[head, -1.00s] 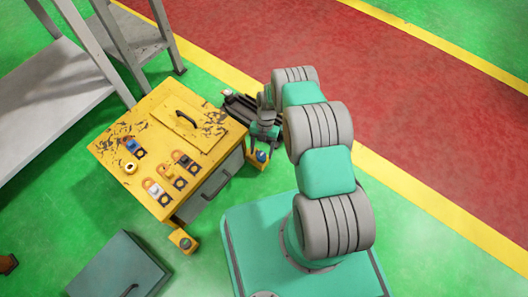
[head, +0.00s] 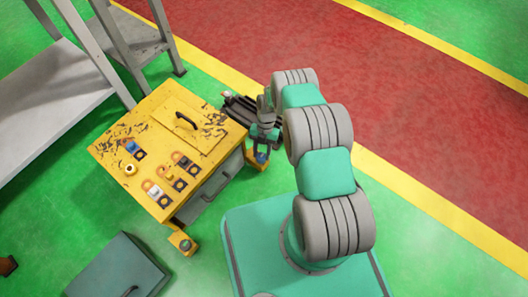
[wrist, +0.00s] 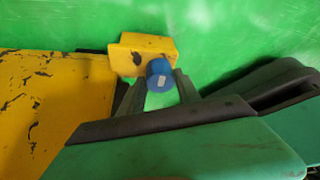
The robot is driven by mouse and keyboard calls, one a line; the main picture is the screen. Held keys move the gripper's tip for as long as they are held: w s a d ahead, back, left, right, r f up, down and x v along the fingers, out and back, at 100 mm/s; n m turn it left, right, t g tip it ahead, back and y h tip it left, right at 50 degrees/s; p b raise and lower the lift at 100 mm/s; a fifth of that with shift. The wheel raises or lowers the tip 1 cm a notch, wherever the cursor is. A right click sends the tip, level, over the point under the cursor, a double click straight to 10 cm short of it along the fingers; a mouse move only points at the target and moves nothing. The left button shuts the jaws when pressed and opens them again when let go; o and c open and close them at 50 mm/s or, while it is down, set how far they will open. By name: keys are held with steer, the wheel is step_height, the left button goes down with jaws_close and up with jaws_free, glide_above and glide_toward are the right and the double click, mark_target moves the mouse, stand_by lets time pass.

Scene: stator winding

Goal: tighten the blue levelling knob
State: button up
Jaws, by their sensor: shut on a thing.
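The blue levelling knob (wrist: 158,74) is a short cylinder with a small pale mark, beside a worn yellow foot bracket (wrist: 147,50) in the wrist view. My gripper (wrist: 160,85) has one finger on each side of the knob and is shut on it. In the head view the knob (head: 261,157) is small and partly covered by my gripper (head: 262,149), at the right corner of the yellow cabinet (head: 130,120). The knob's underside and the exact finger contact are hidden.
Coils, small parts and a black handle (head: 186,121) are on the cabinet top. Another yellow foot (head: 182,243) stands out at its near corner. A grey box (head: 118,265) is at lower left, a grey bench (head: 50,100) at upper left. Green floor lies around.

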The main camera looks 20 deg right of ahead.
steer(key=shift+d, duration=0.35)
steer(key=shift+a, duration=0.2)
jaws_close()
steer(key=shift+s+m, duration=0.1)
steer(key=shift+m, duration=0.2)
